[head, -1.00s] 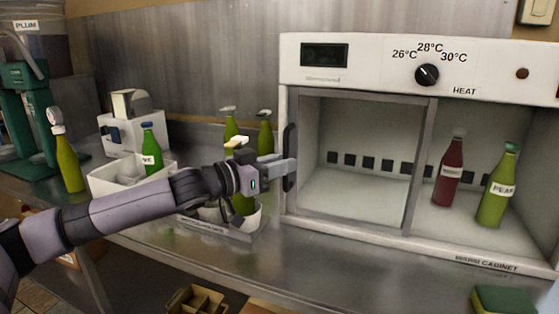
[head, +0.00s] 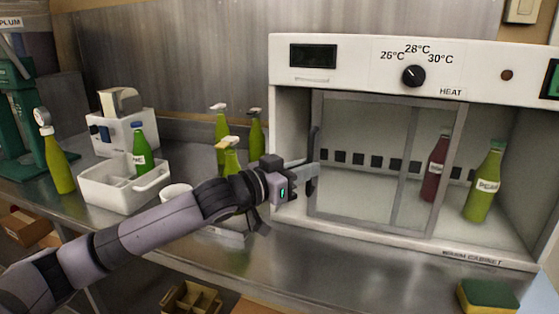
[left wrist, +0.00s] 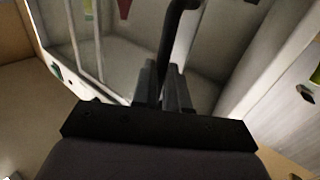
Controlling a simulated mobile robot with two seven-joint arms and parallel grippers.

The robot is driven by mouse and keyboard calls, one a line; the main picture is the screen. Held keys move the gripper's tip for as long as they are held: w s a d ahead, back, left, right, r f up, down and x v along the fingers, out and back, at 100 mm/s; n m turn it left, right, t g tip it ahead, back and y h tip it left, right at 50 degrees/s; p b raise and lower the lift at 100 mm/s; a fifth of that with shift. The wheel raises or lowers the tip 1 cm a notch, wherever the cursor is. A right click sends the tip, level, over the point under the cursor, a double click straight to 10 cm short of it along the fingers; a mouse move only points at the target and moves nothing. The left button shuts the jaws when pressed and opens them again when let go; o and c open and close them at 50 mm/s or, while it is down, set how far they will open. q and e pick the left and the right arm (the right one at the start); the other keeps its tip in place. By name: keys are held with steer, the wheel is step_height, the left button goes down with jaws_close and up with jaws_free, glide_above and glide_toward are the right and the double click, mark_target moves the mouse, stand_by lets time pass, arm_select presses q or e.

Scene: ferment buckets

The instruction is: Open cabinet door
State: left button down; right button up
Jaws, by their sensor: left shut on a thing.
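The white warm cabinet (head: 288,120) stands on the counter at the right, with a glass door in a grey frame (head: 451,170). The door's dark upright handle (head: 314,143) is at its left edge. A narrow open gap shows between the cabinet's left wall and the door's left edge. My left gripper (head: 312,172) is shut on the handle. In the left wrist view my left gripper's fingers (left wrist: 163,88) close around the dark handle bar (left wrist: 174,38). My right gripper is not in view.
Inside the cabinet, a red bottle (head: 436,168) and a green bottle (head: 484,184) stand at the right. Left of the cabinet are green bottles (head: 221,128) and a white bin (head: 105,188). A sponge (head: 488,296) lies in front. Bare counter (head: 330,262) lies before the cabinet.

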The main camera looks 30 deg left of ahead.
arm_select(q)
steer(key=w+d+p, duration=0.1)
steer(key=w+d, duration=0.1)
steer(key=d, duration=0.7)
steer(key=w+d+p, duration=0.2)
steer(key=d, duration=0.7)
steer(key=shift+w+d+r, duration=0.15)
steer(key=shift+w+d, duration=0.05)
steer(key=shift+w, duration=0.05)
steer(key=c, duration=1.4)
jaws_free()
steer(key=shift+c, duration=0.2)
steer(key=shift+b+v, duration=0.4)
steer(key=shift+v, duration=3.2)
